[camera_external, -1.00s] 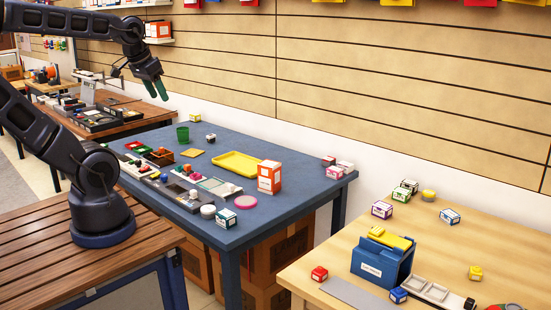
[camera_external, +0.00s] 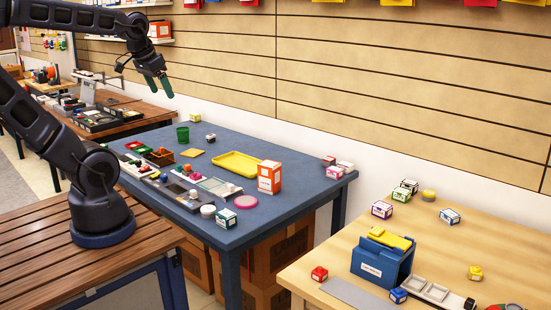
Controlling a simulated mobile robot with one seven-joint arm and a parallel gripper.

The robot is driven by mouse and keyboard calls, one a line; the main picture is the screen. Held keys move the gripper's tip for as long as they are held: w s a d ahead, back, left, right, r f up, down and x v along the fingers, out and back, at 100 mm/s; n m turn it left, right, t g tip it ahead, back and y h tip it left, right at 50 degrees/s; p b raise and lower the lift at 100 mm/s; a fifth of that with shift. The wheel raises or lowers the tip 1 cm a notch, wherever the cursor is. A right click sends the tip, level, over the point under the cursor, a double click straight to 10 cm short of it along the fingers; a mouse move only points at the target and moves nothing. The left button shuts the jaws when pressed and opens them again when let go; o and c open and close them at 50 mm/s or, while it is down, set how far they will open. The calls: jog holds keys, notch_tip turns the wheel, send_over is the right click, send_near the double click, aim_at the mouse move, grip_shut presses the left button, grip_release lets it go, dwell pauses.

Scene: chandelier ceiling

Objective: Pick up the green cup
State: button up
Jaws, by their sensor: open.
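The green cup (camera_external: 183,135) stands upright at the far left end of the blue table (camera_external: 300,184), near its back edge. My gripper (camera_external: 160,97) hangs in the air above and to the left of the cup, with its green-tipped fingers pointing down. The gripper is open and empty, well clear of the cup.
A small box (camera_external: 195,117) stands behind the cup and a dark-topped one (camera_external: 211,138) to its right. A yellow tray (camera_external: 237,164) and an orange-white box (camera_external: 269,177) stand farther right.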

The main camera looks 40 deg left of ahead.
jog(key=w+a+r+m+g+y, duration=0.1)
jog(key=w+a+r+m, duration=0.2)
jog(key=w, duration=0.6)
jog(key=w+a+r+m, duration=0.1)
jog(key=w+a+m, duration=0.1)
jog(key=w+a, duration=0.5)
jog(key=w+a+f+m+g, duration=0.1)
jog(key=w+a+m, duration=0.3)
jog(key=w, duration=0.6)
jog(key=m+g+h, duration=0.1)
jog(key=m+g, duration=0.1)
jog(key=m, duration=0.7)
send_over(183, 132)
jog(key=w+a, duration=0.2)
notch_tip(183, 132, down, 30)
jog(key=shift+s+a+f, duration=0.1)
jog(key=shift+a+f, duration=0.1)
jog(key=shift+f, duration=2.55)
jog(key=shift+s+a+f, duration=0.1)
jog(key=shift+a+f, duration=0.05)
jog(key=shift+f, duration=2.55)
jog(key=c, duration=1)
